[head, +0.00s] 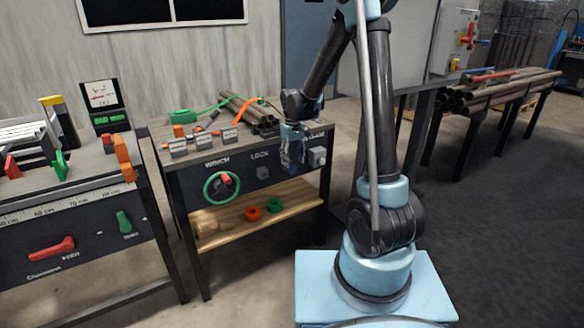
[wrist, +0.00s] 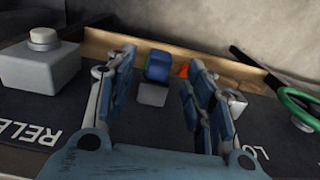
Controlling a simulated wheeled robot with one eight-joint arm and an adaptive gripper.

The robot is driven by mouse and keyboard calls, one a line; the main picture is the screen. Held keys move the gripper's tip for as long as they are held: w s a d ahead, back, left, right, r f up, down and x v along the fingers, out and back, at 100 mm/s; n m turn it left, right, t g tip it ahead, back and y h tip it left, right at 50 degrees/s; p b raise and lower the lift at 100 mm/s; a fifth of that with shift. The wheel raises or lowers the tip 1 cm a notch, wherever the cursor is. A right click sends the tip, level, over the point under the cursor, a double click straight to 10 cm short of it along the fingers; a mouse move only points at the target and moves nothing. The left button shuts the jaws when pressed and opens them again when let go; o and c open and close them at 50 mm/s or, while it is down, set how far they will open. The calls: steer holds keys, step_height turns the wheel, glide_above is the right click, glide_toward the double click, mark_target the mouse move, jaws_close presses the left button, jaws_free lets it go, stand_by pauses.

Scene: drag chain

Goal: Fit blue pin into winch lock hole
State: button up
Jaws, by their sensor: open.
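The blue pin (wrist: 158,66) shows in the wrist view between my two fingers, beyond their tips, with a pale grey block (wrist: 152,94) at its end. My gripper (wrist: 160,100) is open and empty, with one finger on each side of the pin's line. In the head view my gripper (head: 292,158) hangs in front of the winch panel and largely hides the pin. The grey lock block (head: 263,172) sits under the LOCK label, left of my gripper. It also shows partly behind the right finger in the wrist view (wrist: 236,103). I cannot make out its hole.
The green winch handwheel (head: 222,188) is left of the lock. A grey release button box (head: 317,157) is close on the right. Pipes (head: 250,112) and small labelled blocks cover the tabletop.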

mark_target(293, 167)
steer(key=shift+f, duration=1.8)
jaws_close()
